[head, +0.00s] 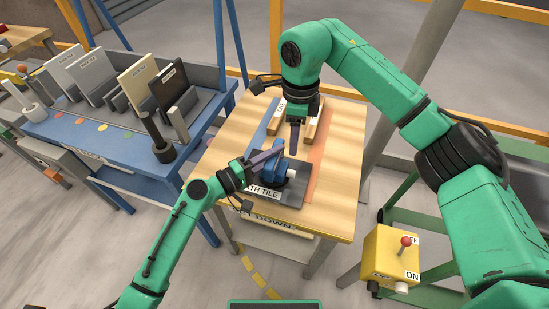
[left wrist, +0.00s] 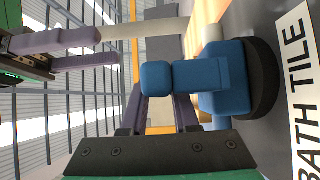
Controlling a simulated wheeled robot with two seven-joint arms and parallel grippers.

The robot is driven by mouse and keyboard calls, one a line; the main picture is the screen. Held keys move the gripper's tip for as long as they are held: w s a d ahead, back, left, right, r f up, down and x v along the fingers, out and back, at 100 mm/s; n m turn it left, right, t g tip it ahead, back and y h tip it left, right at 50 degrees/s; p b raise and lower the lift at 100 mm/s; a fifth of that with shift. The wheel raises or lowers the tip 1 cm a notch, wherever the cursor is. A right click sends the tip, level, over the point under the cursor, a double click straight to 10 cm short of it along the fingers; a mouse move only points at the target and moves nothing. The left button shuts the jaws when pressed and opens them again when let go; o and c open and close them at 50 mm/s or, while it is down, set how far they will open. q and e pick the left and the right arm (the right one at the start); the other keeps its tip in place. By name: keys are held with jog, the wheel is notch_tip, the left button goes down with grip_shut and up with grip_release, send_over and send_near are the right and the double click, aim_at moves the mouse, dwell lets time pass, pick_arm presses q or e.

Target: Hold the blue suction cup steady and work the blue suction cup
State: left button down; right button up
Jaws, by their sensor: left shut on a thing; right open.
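The blue suction cup (head: 273,174) sits on a dark grey tile (head: 290,193) labelled "BATH TILE". In the left wrist view the blue suction cup (left wrist: 222,85) shows its black rubber pad against the tile. My left gripper (head: 272,156) is shut on its blue body; its purple fingers (left wrist: 162,105) reach in behind the blue block. A pale rod (left wrist: 145,28) stands out from the cup side, away from the tile. My right gripper (head: 294,148) points down above the cup. Its fingers (left wrist: 78,48) are open near the rod's free end; whether they touch is unclear.
The wooden table (head: 335,150) has wooden blocks (head: 312,121) at the back and an orange strip beside the tile. A blue bench (head: 95,140) with upright panels stands left. A yellow switch box (head: 391,255) with a red-tipped lever stands right.

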jog(key=shift+s+f, duration=0.1)
jog(key=shift+f, duration=0.15)
grip_shut()
jog(key=s+d+f+t+y, duration=0.1)
jog(key=s+d+f+y, duration=0.1)
jog(key=d+y, duration=0.2)
jog(key=s+d+f+m+t+y, duration=0.1)
jog(key=s+d+f+y, duration=0.1)
jog(key=d, duration=0.8)
jog(key=f+y, duration=0.1)
jog(key=y, duration=0.1)
jog(key=shift+s+d+f+m+t+y, duration=0.2)
jog(key=shift+s+d+m+t+y, duration=0.1)
jog(key=shift+t, duration=0.1)
